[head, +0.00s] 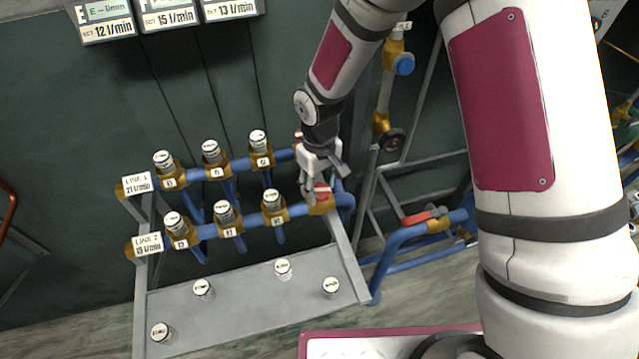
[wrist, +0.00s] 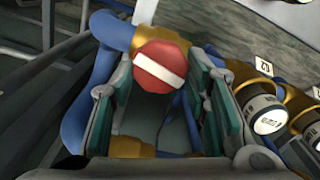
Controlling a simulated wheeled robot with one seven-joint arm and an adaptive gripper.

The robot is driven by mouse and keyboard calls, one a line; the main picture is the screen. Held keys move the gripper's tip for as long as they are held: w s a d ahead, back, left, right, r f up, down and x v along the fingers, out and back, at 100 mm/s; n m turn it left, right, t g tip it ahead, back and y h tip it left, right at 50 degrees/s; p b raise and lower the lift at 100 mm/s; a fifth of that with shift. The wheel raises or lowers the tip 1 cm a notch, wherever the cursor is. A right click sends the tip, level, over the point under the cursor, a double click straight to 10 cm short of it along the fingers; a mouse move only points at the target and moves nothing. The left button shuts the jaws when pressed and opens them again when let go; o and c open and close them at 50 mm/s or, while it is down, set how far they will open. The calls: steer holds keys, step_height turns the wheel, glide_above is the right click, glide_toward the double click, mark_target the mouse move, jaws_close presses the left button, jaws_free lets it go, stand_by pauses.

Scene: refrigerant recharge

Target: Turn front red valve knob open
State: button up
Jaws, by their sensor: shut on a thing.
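The front red valve knob (head: 323,194) sits at the right end of the front blue pipe line. In the wrist view the red knob (wrist: 160,66) is eight-sided with a white bar across its face, set on a brass body. My gripper (head: 318,184) reaches down onto it from above, and its fingers partly hide it in the head view. In the wrist view my gripper (wrist: 158,84) has one finger pad on each side of the knob and is shut on it. The white bar lies slightly tilted, running from one finger side to the other.
Front valves with white caps (head: 272,201) stand in a row left of the knob, close to my gripper. A back row of similar valves (head: 259,142) runs behind. A grey shelf (head: 245,290) with several white-capped pieces lies below. Another blue pipe with a red lever (head: 418,217) stands at the right.

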mark_target(319, 189)
steer(key=shift+n+b, duration=0.3)
steer(key=shift+n, duration=0.9)
steer(key=o, duration=1.2)
step_height(319, 189, up, 12)
